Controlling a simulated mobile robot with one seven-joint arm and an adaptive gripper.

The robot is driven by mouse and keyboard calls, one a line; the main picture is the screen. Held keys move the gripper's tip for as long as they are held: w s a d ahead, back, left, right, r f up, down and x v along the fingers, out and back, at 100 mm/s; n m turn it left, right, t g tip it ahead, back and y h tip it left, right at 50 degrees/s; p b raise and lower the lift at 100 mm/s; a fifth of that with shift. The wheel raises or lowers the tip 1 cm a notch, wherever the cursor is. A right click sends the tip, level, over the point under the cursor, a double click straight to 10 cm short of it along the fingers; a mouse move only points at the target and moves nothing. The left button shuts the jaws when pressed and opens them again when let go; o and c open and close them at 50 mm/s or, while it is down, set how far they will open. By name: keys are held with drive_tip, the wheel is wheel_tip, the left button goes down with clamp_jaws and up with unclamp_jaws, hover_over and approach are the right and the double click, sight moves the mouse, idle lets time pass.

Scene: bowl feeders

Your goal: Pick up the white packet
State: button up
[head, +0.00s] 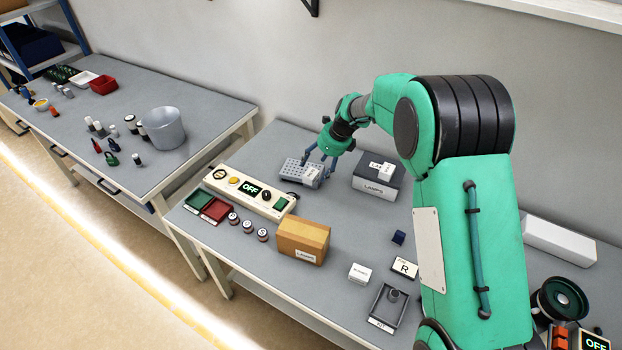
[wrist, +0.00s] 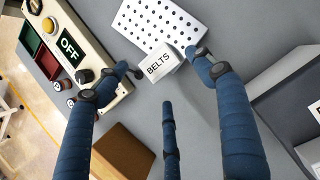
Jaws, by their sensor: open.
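The white packet (wrist: 160,67), printed BELTS, lies over the near edge of a perforated light plate (wrist: 150,22) in the wrist view. In the head view the packet (head: 313,176) is small and partly covered by my fingers, at the right end of the perforated plate (head: 291,170). My gripper (head: 319,165) is open above and around it. In the wrist view the blue fingers of my gripper (wrist: 163,63) show one at the packet's left, one at its right and one nearer. I cannot tell whether any finger touches it.
The OFF control panel (head: 247,196) is to the left. A brown carton (head: 303,241) and a small white box (head: 360,272) stand nearer the front.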

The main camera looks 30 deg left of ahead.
sight(312, 173)
drive_tip(key=shift+a+f, duration=0.1)
drive_tip(key=shift+f, duration=0.1)
drive_tip(key=shift+b+x, duration=1)
drive_tip(key=shift+x, duration=1.55)
drive_tip(key=shift+a, duration=0.1)
drive_tip(key=c, duration=1.4)
drive_tip(key=shift+r, duration=0.15)
drive_tip(key=shift+r+p, duration=0.7)
drive_tip(key=shift+r, duration=0.85)
drive_tip(key=shift+s+r, duration=0.15)
drive_tip(key=shift+r, duration=0.05)
drive_tip(key=s+d+r+p, duration=0.1)
drive_tip(key=s+d+p, duration=0.1)
drive_tip(key=s+d, duration=0.8)
drive_tip(key=shift+s+d+r+p, duration=0.15)
drive_tip(key=shift+s+d+p, duration=0.25)
drive_tip(key=shift+s, duration=0.4)
